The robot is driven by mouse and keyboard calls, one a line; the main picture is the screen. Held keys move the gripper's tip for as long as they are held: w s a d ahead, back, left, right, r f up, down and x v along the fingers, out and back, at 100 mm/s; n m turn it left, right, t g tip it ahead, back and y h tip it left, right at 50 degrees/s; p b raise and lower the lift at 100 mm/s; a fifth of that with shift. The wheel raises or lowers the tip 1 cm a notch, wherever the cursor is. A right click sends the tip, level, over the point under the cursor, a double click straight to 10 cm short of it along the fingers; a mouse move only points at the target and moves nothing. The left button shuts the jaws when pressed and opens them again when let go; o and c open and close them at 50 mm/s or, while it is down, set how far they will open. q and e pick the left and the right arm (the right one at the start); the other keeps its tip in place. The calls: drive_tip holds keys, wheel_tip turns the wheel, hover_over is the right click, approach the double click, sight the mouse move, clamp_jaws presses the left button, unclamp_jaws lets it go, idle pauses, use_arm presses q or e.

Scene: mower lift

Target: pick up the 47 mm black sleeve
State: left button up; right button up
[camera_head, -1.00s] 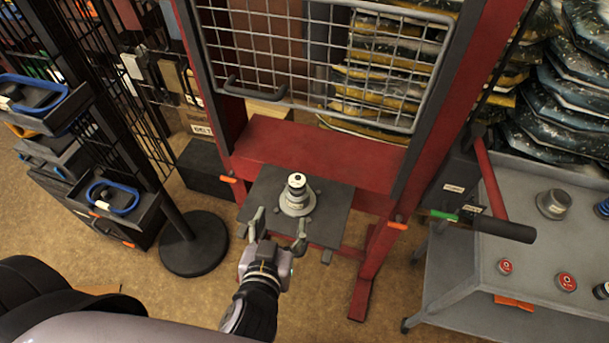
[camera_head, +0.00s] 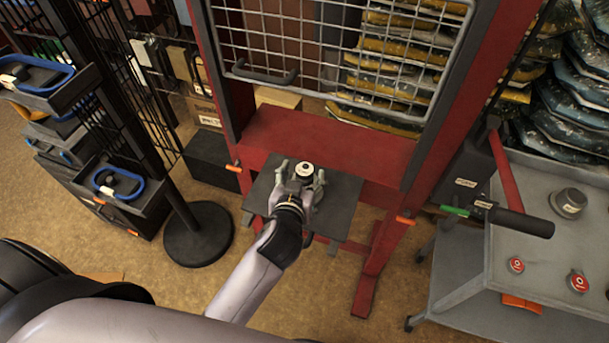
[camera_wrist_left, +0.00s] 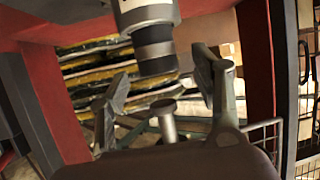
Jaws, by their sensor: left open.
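The black sleeve (camera_head: 304,171) stands upright on a silver fitting on the dark plate (camera_head: 345,192) of the red press; its top is pale with a dark hole. My left gripper (camera_head: 299,175) is open, its fingers on either side of the sleeve in the head view. In the left wrist view the sleeve (camera_wrist_left: 155,48) shows as a dark cylinder with a grey band, between and beyond the two spread fingertips (camera_wrist_left: 160,80). I cannot tell whether a finger touches it. The gripper hides much of the silver fitting. My right gripper is not in view.
The red press frame (camera_head: 330,140) and a wire mesh guard (camera_head: 350,50) stand behind the plate. A black lever handle (camera_head: 520,223) juts over the grey cart (camera_head: 530,265) at right. A black rack (camera_head: 130,130) with a round base stands at left.

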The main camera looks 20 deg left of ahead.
sight(304, 170)
use_arm(q)
drive_tip(key=x, duration=0.3)
drive_tip(key=shift+s+b, duration=0.1)
drive_tip(key=shift+b, duration=0.2)
drive_tip(key=shift+s, duration=0.1)
drive_tip(key=shift+c, duration=0.5)
drive_tip(key=shift+c, duration=0.6)
clamp_jaws()
drive_tip(key=shift+r, duration=0.15)
